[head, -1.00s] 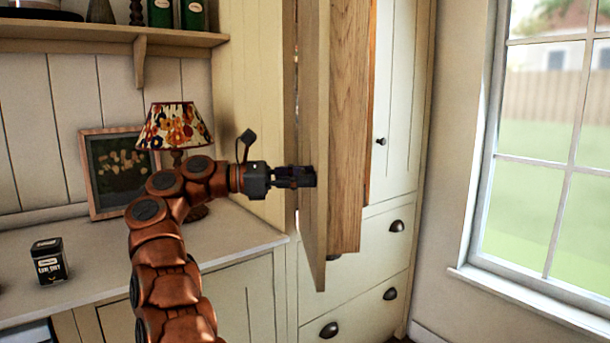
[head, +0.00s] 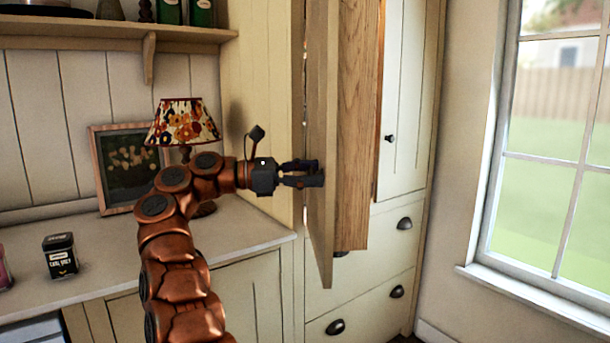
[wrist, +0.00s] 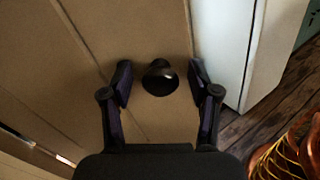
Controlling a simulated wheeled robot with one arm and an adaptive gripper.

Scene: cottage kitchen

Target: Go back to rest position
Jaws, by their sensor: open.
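My gripper (head: 312,174) is open at the open cabinet door (head: 321,110) in the head view. In the wrist view, a dark round knob (wrist: 160,77) on the door panel (wrist: 115,35) sits between the two spread fingers of my gripper (wrist: 160,85). A gap shows between the knob and each finger. My arm reaches up from the bottom of the head view and extends to the right over the counter.
A counter (head: 215,237) holds a dark tea tin (head: 60,257), a lamp with a floral shade (head: 183,123) and a framed picture (head: 125,165). A shelf (head: 110,32) with bottles is above. Drawers (head: 385,245) and a window (head: 545,150) are at right.

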